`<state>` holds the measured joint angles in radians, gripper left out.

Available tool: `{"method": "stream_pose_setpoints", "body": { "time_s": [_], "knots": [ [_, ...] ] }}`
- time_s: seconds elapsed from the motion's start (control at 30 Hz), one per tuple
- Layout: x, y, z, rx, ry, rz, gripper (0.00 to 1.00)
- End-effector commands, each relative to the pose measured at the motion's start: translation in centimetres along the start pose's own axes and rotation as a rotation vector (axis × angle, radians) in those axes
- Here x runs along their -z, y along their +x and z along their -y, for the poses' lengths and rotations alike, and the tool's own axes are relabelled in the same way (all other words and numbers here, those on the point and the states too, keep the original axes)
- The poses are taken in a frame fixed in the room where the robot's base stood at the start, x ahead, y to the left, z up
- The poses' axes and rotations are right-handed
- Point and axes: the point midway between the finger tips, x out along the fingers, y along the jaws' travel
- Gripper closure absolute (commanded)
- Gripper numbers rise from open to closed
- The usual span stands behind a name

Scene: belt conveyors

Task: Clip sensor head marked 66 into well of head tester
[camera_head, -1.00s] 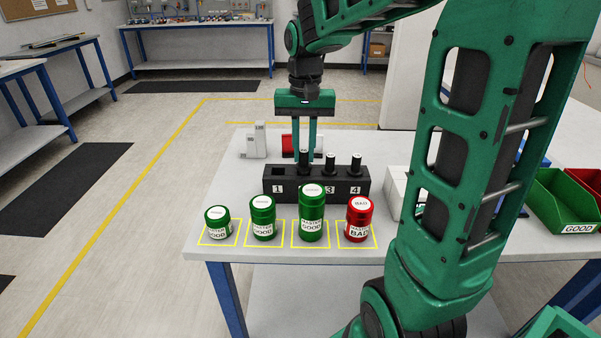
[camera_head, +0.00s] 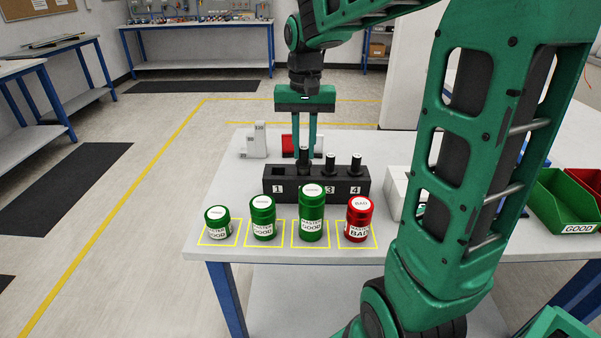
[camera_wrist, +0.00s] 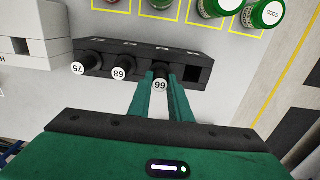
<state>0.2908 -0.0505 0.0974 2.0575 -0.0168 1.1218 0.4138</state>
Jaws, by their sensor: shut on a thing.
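The sensor head marked 66 (camera_wrist: 160,85) is a black cylinder with a white top, its number upside down in the wrist view. My gripper (camera_head: 305,146) is shut on it, with a green finger on each side. It is upright at slot 2 of the black rack (camera_head: 270,187); I cannot tell whether its lower end is clear of the slot. Two other heads, marked 68 (camera_wrist: 120,74) and 75 (camera_wrist: 79,69), stand in the rack. A whitish box (camera_head: 397,190), perhaps the head tester, is mostly hidden behind my arm; its well is not visible.
Slot 1 of the rack is empty. Green master jars (camera_head: 311,215) and a red one (camera_head: 359,220) stand in yellow squares along the front edge. A stepped grey block (camera_head: 258,143) and a red object (camera_head: 287,146) are behind the rack.

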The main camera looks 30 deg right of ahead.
Motion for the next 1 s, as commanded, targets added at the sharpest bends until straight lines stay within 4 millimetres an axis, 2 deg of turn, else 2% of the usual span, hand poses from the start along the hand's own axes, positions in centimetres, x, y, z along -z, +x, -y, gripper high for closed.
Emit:
{"method": "stream_pose_setpoints", "body": {
  "time_s": [1.0],
  "knots": [
    [0.0,-4.4,0.0,0.001,0.000,-0.001,1.00]
  ]
}}
